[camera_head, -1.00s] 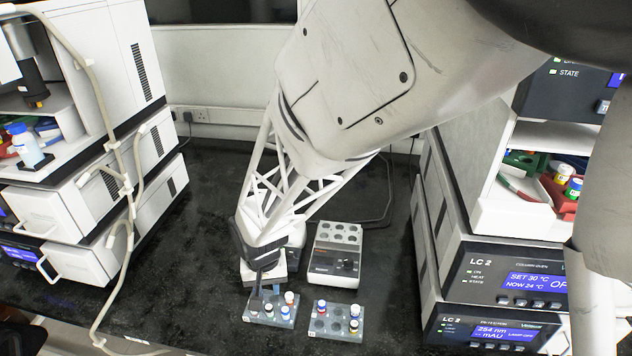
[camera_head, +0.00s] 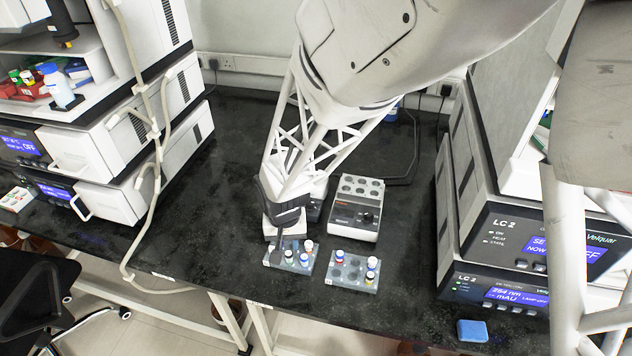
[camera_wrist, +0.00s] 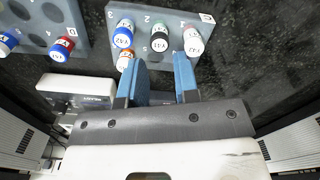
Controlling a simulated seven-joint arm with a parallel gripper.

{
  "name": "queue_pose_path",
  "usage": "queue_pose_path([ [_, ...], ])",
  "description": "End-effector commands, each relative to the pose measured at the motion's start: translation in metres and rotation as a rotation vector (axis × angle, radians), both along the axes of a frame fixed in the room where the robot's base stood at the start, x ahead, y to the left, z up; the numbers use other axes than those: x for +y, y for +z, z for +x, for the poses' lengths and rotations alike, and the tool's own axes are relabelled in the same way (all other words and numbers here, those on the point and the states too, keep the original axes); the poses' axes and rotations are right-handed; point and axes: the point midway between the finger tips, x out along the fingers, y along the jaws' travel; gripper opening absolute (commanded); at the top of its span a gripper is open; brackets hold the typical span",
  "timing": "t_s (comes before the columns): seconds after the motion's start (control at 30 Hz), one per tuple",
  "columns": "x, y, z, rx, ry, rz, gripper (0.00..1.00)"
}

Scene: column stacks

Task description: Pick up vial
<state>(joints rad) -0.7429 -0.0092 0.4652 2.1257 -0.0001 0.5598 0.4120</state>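The near-left grey rack (camera_head: 278,262) holds several capped vials and also shows in the wrist view (camera_wrist: 178,16). There I see a blue-capped vial (camera_wrist: 123,36), a dark green-capped vial (camera_wrist: 159,40), a pale pinkish vial (camera_wrist: 193,42) and a red-orange-capped vial (camera_wrist: 125,60), partly behind the left finger. My gripper (camera_wrist: 160,60) is open, its two blue fingers apart with nothing held between them. The dark green-capped vial appears just beyond the gap between the tips; I cannot tell the depth. In the head view my gripper (camera_head: 280,243) points down at the rack's left part.
A second rack (camera_head: 350,283) with several vials stands close to the right. A white device with wells (camera_head: 356,208) stands behind it. Instrument stacks flank the bench left (camera_head: 110,150) and right (camera_head: 500,235). A blue block (camera_head: 472,330) lies near the front edge.

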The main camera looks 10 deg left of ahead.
Motion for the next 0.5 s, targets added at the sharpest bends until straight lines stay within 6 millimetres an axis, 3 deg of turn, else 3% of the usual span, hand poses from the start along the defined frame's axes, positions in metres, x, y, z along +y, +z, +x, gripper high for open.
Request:
queue_pose_path([
  [0.27,0.000,-0.003,0.000,0.001,0.000,0.000,0.29],
  [0.5,0.000,-0.022,0.000,0.001,0.000,-0.001,0.29],
])
